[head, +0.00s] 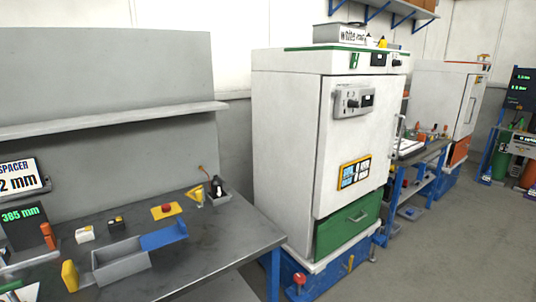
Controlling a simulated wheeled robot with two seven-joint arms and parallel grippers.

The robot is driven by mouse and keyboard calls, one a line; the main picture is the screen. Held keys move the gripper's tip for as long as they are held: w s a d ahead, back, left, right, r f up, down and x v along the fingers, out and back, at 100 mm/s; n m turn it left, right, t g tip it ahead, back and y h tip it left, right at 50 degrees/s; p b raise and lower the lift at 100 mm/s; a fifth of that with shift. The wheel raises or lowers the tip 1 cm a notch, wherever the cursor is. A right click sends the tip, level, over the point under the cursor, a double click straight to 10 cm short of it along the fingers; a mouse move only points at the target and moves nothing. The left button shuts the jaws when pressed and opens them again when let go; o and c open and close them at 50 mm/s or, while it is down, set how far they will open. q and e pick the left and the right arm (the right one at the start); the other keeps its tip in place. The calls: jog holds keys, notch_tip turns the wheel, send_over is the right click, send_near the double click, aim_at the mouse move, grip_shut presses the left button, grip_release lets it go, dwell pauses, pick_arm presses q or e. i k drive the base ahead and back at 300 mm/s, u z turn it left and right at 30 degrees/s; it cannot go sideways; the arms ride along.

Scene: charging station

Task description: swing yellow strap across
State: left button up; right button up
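An open grey box (121,268) sits on the grey workbench (215,250) at the lower left. A blue flap (164,236) extends from the box's right end. A yellow upright piece (70,276), which looks like the strap, stands at the box's left end; I cannot tell whether it touches the box. The inside of the box looks empty from here. Neither of my grippers shows in this view.
A red button on a yellow plate (166,211), a small black-and-yellow block (116,224) and a white block (85,234) lie behind the box. A tall white cabinet (290,150) with a green drawer (345,226) stands right of the bench. The bench's front right is bare.

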aim_at(199, 197)
jog(key=u, duration=0.05)
jog(key=k, duration=0.4)
jog(key=z, duration=0.6)
jog(key=i, duration=1.45)
jog(key=u, duration=0.55)
